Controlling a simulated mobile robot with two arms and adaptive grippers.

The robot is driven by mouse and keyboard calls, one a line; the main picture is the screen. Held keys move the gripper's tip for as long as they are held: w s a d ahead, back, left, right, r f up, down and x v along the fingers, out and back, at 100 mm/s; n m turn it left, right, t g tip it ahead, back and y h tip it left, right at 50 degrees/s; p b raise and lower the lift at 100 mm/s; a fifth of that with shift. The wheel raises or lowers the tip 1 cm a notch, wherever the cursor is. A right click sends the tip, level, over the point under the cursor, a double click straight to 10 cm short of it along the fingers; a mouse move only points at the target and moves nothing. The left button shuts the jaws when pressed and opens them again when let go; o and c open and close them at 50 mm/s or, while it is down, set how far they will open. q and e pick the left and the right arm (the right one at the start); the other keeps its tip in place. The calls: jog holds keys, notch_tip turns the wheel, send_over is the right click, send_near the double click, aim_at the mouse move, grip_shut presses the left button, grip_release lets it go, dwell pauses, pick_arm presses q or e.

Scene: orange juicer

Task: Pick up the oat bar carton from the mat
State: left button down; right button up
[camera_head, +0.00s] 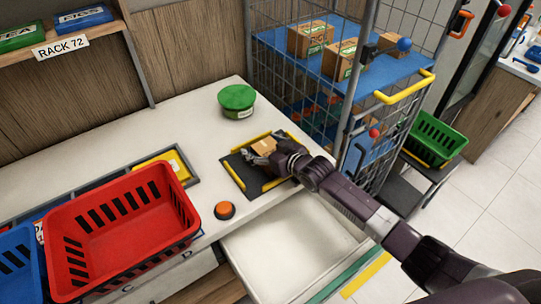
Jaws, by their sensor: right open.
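The oat bar carton (264,146) is a small tan box on the dark mat (236,174), which has yellow strips along its edges. My right gripper (262,157) is at the carton, its arm coming in from the lower right. Its fingers are open and partly cover the carton. I cannot tell whether they touch it. My left gripper is not in view.
A red basket (122,232) and a blue basket (18,272) stand at the left of the counter. A green round tin (237,101) is behind the mat, and an orange button (225,210) in front. A wire cage cart (345,118) with boxes stands right.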

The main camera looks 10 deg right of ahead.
jog(key=shift+c, duration=0.2)
jog(key=c, duration=1.4)
